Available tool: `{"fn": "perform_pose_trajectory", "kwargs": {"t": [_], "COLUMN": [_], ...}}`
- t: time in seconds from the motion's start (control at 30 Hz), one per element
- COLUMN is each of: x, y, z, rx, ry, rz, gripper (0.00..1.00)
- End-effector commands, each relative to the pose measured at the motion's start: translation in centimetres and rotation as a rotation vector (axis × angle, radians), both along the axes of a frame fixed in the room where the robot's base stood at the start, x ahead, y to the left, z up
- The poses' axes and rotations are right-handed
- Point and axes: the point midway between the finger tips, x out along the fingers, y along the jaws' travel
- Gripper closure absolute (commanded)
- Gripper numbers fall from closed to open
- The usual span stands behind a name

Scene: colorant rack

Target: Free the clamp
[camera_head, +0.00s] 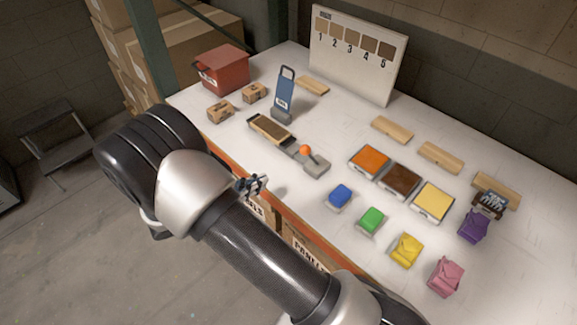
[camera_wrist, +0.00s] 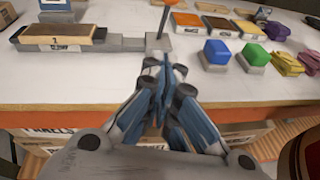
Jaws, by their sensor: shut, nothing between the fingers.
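The clamp (camera_head: 285,138) is a long grey fixture near the table's front edge, holding a wooden strip (camera_head: 269,128). In the wrist view the clamp's front (camera_wrist: 57,47) carries a label that seems to read "CLAMP". At its right end a lever with an orange knob (camera_head: 305,149) rises from a grey block (camera_head: 316,164). In the wrist view the lever's dark rod (camera_wrist: 163,22) stands nearly upright. My gripper (camera_head: 257,184) is shut and empty at the table's front edge, apart from the lever. In the wrist view its closed fingertips (camera_wrist: 163,72) are in front of the lever block.
A blue upright tool (camera_head: 284,92) stands behind the clamp. A red box (camera_head: 222,69) and small cartons (camera_head: 220,111) are to its left. Orange, brown (camera_head: 400,180) and yellow trays, and blue (camera_head: 340,196), green, yellow, pink and purple pieces lie right. A numbered sample board (camera_head: 356,55) stands at the back.

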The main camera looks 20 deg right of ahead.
Motion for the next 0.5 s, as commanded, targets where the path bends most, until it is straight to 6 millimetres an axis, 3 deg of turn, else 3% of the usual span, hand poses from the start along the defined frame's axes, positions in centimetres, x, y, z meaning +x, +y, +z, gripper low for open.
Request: {"fn": "perform_pose_trajectory", "kwargs": {"t": [0.17,0.5], "x": [0.3,1.7], "y": [-1.9,-8.7], "z": [-0.6,-2.6], "rx": [0.000,0.001], "ry": [0.000,-0.001], "rz": [-0.005,-0.005], "gripper": [1.00,1.00]}}
